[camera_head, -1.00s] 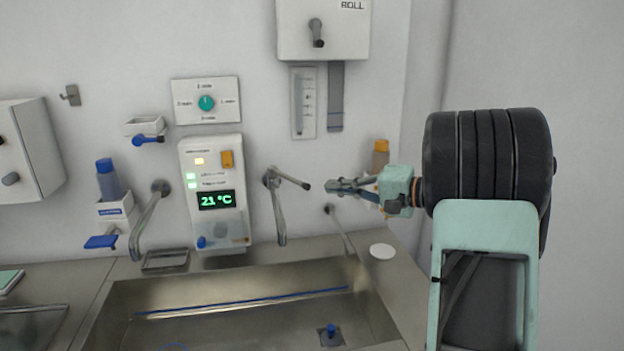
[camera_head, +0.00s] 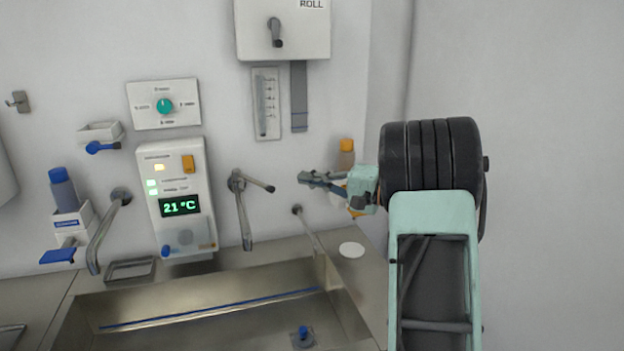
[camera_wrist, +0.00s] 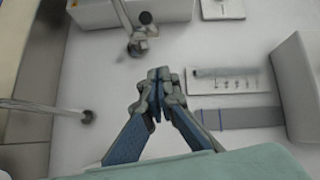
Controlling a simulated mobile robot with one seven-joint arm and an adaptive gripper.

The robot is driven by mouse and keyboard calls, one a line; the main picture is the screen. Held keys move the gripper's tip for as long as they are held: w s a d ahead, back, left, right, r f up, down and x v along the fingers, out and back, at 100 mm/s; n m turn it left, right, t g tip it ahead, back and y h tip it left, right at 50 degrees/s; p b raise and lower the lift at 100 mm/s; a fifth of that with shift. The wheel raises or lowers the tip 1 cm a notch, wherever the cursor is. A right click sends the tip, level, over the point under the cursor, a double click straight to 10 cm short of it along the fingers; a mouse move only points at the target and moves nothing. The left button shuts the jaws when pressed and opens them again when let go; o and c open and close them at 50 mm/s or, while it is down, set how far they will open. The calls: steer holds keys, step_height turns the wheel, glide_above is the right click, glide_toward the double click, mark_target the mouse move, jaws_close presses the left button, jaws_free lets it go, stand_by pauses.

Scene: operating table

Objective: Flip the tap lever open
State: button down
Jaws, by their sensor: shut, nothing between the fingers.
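The wall tap (camera_head: 243,210) has a grey spout hanging down over the sink and a lever (camera_head: 258,184) sticking out to the right with a dark tip. In the wrist view the tap's lever (camera_wrist: 146,20) and its wall mount are at the top, beyond my fingertips. My gripper (camera_head: 304,177) is shut and empty. It is to the right of the lever tip and slightly higher in the picture, with a visible gap between them. In the wrist view my gripper (camera_wrist: 158,74) shows its fingertips together.
A thinner spout (camera_head: 310,227) is below my gripper. An orange-capped bottle (camera_head: 346,160) is partly hidden behind it. The control panel (camera_head: 181,200) reading 21 °C is left of the tap. The steel sink (camera_head: 210,312) lies below. A paper-roll box (camera_head: 283,30) hangs above.

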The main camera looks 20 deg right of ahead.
steer(key=w+a+f+p, duration=0.1)
steer(key=w+a+p, duration=0.1)
steer(key=a, duration=0.5)
steer(key=shift+w+a, duration=0.2)
steer(key=shift+a, duration=0.1)
steer(key=shift+f+b, duration=0.15)
steer(key=shift+b, duration=0.25)
